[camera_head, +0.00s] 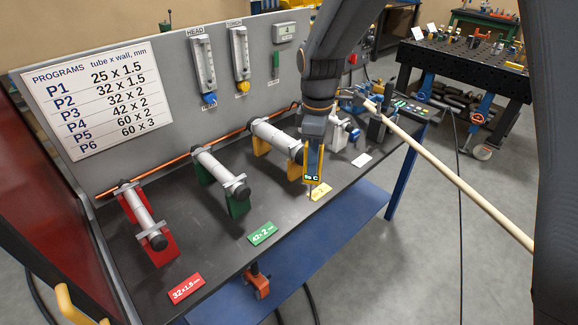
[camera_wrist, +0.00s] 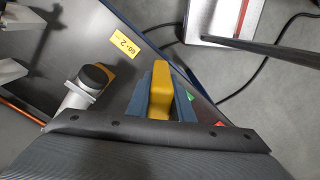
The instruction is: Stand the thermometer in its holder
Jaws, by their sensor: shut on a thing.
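My gripper (camera_head: 313,150) is above the front part of the bench, beside the tube piece with the yellow supports. It is shut on a yellow thermometer. The thermometer (camera_head: 313,172) hangs below the fingers with a small dark display and a thin tip pointing down. In the wrist view its yellow body (camera_wrist: 161,92) sits between the two blue-grey fingers. It appears clear of the bench, though the gap at its tip is hard to judge. I cannot tell for certain which thing is its holder.
Tube pieces on red (camera_head: 165,250), green (camera_head: 239,206) and yellow supports (camera_head: 262,146) stand along the bench. Flat labels lie at its front edge, including a yellow one (camera_wrist: 122,47). A back panel (camera_head: 130,60) rises behind. A pale rod (camera_head: 450,176) juts out at right.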

